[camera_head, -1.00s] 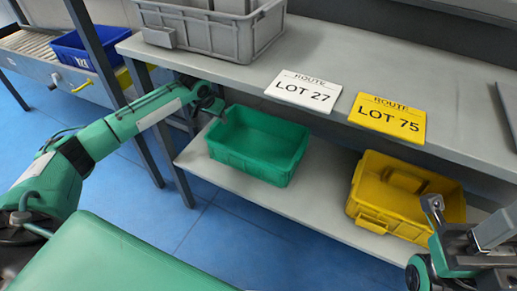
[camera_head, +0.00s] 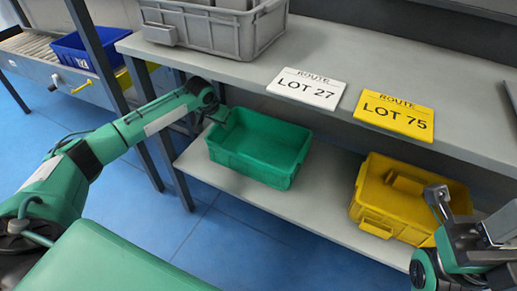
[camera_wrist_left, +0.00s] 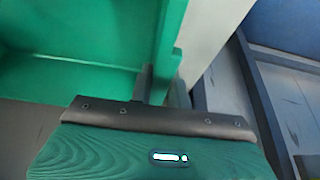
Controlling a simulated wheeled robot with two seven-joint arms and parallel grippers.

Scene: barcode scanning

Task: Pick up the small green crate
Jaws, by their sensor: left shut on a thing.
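The small green crate (camera_head: 262,165) is on the lower shelf of the grey bench, open side up and empty where I see in. My left gripper (camera_head: 218,118) is at its far-left rim. In the left wrist view, my left gripper's fingers (camera_wrist_left: 160,86) are shut on the edge of the green crate (camera_wrist_left: 172,35), with the wall between them. My right gripper (camera_head: 437,195) is at the lower right, in front of the yellow crate and apart from the green one. Its jaw gap is unclear.
A yellow crate (camera_head: 385,222) stands on the lower shelf (camera_head: 317,212) at right. On the bench top (camera_head: 325,50) are a grey crate (camera_head: 235,35), a white LOT 27 card (camera_head: 306,89) and a yellow LOT 75 card (camera_head: 394,115). Bench legs stand close to my left arm.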

